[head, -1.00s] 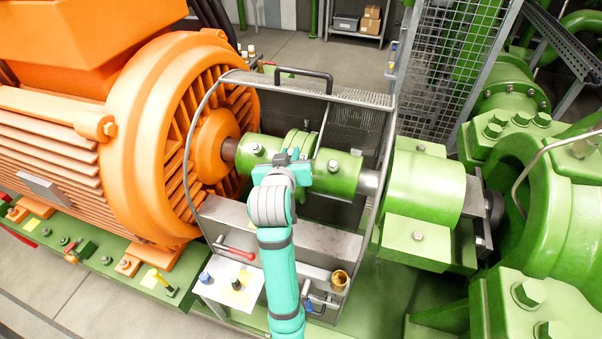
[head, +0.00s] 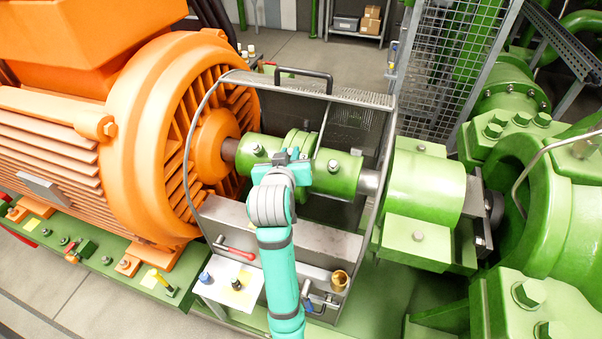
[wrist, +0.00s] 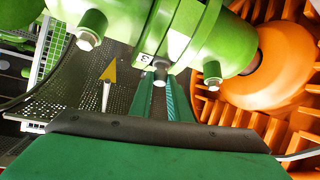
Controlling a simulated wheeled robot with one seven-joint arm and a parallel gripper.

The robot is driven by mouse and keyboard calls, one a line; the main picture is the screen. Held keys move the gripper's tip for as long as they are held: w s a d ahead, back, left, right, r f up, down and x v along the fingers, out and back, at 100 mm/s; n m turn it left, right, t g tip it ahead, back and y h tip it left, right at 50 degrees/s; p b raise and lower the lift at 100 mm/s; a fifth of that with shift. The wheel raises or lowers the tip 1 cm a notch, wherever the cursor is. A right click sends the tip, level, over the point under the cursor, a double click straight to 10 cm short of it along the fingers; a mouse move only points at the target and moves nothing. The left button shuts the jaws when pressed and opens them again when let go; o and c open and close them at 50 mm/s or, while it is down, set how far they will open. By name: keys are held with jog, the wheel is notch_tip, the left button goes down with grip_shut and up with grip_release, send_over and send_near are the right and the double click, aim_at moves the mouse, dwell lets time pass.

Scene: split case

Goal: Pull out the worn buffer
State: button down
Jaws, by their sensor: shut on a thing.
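The green coupling (head: 298,143) joins two shaft hubs inside the open guard; it also shows at the top of the wrist view (wrist: 205,35). My gripper (wrist: 160,82) is at the coupling's near side. Its two teal fingers close on a small grey piece (wrist: 160,70) at the coupling's gap, which looks like the buffer's outer end. Most of that piece is hidden in the coupling, so I cannot see its wear. A white tag with a dark numeral (wrist: 148,59) is beside it. In the head view my gripper (head: 283,155) hides this spot.
The metal guard (head: 360,97) arches around the coupling. A yellow pointer (wrist: 107,71) is left of my fingers in the wrist view. The orange motor (head: 150,130) is left, a green bearing block (head: 425,185) right. A red-handled tool (head: 238,254) and a brass cup (head: 340,279) are in front.

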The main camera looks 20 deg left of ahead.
dwell(0.3)
jog(key=s+r, duration=0.3)
jog(key=r, duration=0.2)
jog(key=shift+r, duration=0.2)
dwell(1.2)
jog(key=shift+s+r, duration=0.1)
